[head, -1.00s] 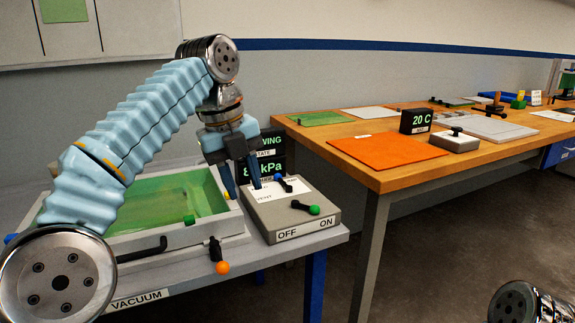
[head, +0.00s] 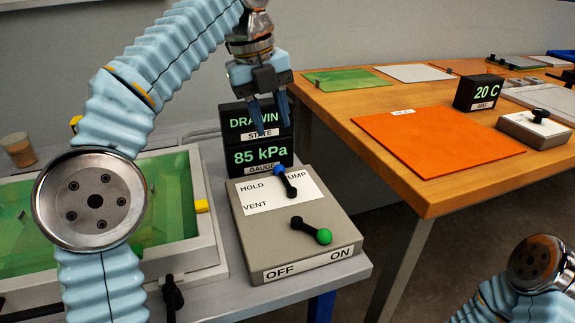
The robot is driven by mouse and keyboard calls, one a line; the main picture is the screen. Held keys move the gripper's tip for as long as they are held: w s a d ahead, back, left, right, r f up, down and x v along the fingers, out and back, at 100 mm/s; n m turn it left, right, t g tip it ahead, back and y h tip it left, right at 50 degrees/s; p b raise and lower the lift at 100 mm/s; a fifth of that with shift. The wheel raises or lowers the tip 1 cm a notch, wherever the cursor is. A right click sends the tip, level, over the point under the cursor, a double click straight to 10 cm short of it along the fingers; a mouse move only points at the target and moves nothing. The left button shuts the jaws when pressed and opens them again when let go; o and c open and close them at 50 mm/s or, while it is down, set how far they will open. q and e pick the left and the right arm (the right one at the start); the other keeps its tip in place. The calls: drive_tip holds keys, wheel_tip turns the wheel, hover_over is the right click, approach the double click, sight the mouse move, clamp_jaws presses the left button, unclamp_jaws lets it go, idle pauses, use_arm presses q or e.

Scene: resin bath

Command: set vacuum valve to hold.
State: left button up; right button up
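The vacuum valve is a small black lever with a blue knob (head: 279,169) on a grey control box, beside a white label plate (head: 262,200) marked HOLD, PUMP and VENT. The blue knob covers the first letter of PUMP, with HOLD to its left. My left gripper (head: 273,124) is open and empty, above and behind the lever, apart from it. The gauge (head: 262,156) reads 85 kPa. My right gripper is out of view; only part of that arm shows at lower right.
A green-knobbed switch (head: 324,237) on the same box points toward ON. A green-topped bath (head: 207,225) stands left, partly behind my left arm. A wooden table (head: 405,190) with an orange mat (head: 436,143) and a 20 C display (head: 478,93) stands right.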

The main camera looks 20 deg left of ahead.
sight(286, 181)
use_arm(q)
drive_tip(key=f+b, duration=0.1)
drive_tip(key=f, duration=0.3)
drive_tip(key=d+f+b, duration=0.1)
drive_tip(key=f, duration=0.3)
drive_tip(key=w+d+f+b, duration=0.1)
drive_tip(key=f+b, duration=0.1)
drive_tip(key=f, duration=0.3)
drive_tip(key=shift+w, duration=0.1)
drive_tip(key=shift+r, duration=0.1)
clamp_jaws()
idle(0.8)
